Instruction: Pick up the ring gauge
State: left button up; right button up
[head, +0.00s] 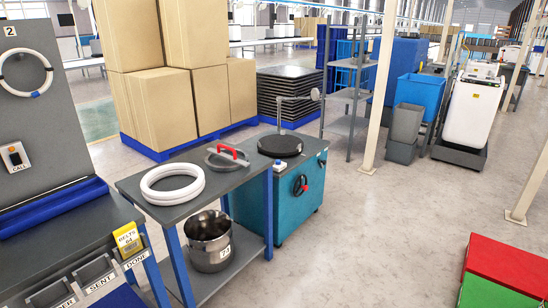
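A dark grey ring with a red handle (226,157), which looks like the ring gauge, lies on the grey top of a small blue-legged table (133,186). It lies near the table's far right corner. A stack of white rings (172,196) lies on the same top, to its left and nearer, apart from it. Neither of my grippers shows in the head view.
A steel pot (210,243) stands on the table's lower shelf. A teal machine (293,215) with a dark round plate stands just right of the table. A workbench (60,238) with labelled bins stands at the left. Open floor (400,240) lies to the right.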

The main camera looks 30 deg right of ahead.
aim_at(221, 153)
jog(key=z, duration=0.55)
jog(key=i+l, duration=0.15)
jog(key=i, duration=0.45)
jog(key=i+l+z, duration=0.1)
jog(key=i, duration=0.55)
